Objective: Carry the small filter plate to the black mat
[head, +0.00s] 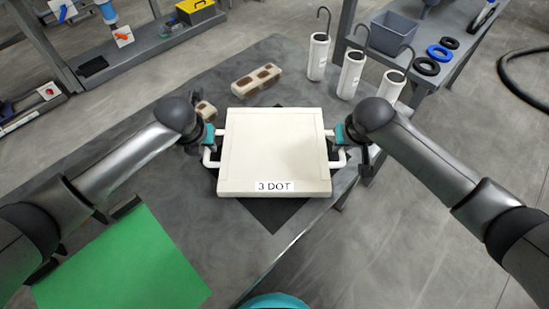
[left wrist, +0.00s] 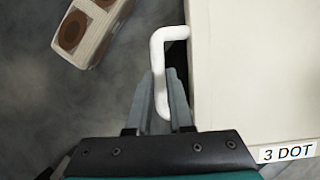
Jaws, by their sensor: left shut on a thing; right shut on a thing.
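The small filter plate (head: 274,150) is a cream square slab labelled "3 DOT", with a white handle on each side. It lies flat over the black mat (head: 272,214), whose corners show around it; I cannot tell whether it touches the mat. My left gripper (head: 208,140) is shut on the plate's left handle. In the left wrist view the fingers (left wrist: 161,100) close around the white handle (left wrist: 158,62) beside the plate (left wrist: 250,75). My right gripper (head: 341,140) is shut on the right handle.
A green mat (head: 125,265) lies at the front left of the grey table. Brown-spotted cream blocks (head: 256,80) lie behind the plate. White cylinders with hooks (head: 351,75) stand at the back right. A side bench holds a grey bin (head: 393,33) and black and blue rings (head: 438,53).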

